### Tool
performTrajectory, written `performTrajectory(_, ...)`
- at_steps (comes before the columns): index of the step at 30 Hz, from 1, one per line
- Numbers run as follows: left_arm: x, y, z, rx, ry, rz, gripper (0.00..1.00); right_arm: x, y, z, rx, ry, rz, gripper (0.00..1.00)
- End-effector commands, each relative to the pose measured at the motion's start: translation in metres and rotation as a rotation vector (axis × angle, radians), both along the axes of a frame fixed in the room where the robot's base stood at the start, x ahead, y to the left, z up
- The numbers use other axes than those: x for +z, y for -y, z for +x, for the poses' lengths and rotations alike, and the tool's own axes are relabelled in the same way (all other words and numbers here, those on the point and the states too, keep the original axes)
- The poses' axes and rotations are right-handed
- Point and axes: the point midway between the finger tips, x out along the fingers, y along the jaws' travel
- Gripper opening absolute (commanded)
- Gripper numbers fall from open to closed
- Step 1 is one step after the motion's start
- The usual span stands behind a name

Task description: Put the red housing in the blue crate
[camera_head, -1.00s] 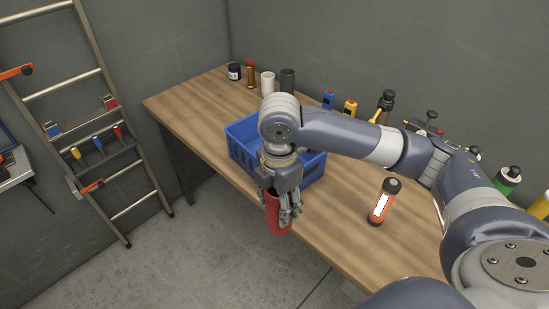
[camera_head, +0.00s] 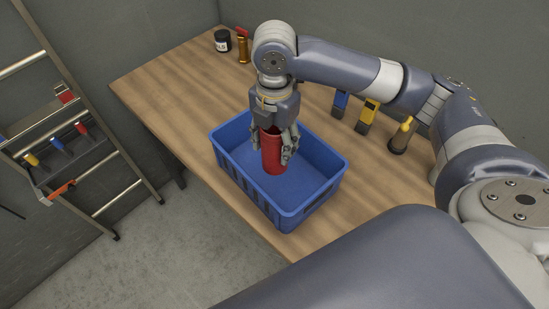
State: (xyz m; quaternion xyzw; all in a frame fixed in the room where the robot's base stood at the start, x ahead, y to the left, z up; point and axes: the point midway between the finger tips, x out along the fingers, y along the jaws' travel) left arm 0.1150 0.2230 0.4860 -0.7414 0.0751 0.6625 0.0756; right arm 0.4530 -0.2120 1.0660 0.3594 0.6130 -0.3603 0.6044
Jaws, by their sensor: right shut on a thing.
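The red housing (camera_head: 272,155) is an upright red cylinder held between the fingers of my right gripper (camera_head: 274,150). The gripper points down and is shut on the housing. Both are over the inside of the blue crate (camera_head: 283,217), and the housing's lower end shows against the crate's floor. I cannot tell whether the housing touches that floor. The crate is open at the top and stands on the wooden table. My left gripper is not in view.
The wooden table (camera_head: 150,92) runs along the back wall. A dark jar (camera_head: 222,40) and an amber bottle with a red top (camera_head: 243,48) stand at its far left. A blue item (camera_head: 340,104) and a yellow one (camera_head: 367,116) stand right of the crate. A ladder (camera_head: 95,150) leans at the left.

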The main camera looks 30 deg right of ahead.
Motion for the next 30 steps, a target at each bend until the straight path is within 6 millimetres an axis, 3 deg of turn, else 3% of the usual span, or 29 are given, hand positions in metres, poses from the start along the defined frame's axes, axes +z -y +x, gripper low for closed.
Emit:
performTrajectory(3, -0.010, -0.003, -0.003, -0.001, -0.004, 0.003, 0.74, -0.013, 0.000, 0.000, 0.001, 0.000, 0.001, 0.22)
performTrajectory(13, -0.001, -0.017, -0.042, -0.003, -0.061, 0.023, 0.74, -0.064, 0.000, -0.002, 0.000, -0.002, 0.000, 0.22)
performTrajectory(17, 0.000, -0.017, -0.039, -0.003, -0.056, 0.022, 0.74, -0.074, -0.001, -0.001, 0.001, 0.000, 0.001, 0.22)
performTrajectory(25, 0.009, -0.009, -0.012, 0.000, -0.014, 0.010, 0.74, -0.107, 0.000, -0.002, -0.001, -0.002, 0.000, 0.22)
performTrajectory(30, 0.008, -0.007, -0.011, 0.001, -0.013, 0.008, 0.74, -0.112, -0.001, -0.001, 0.001, 0.002, 0.000, 0.22)
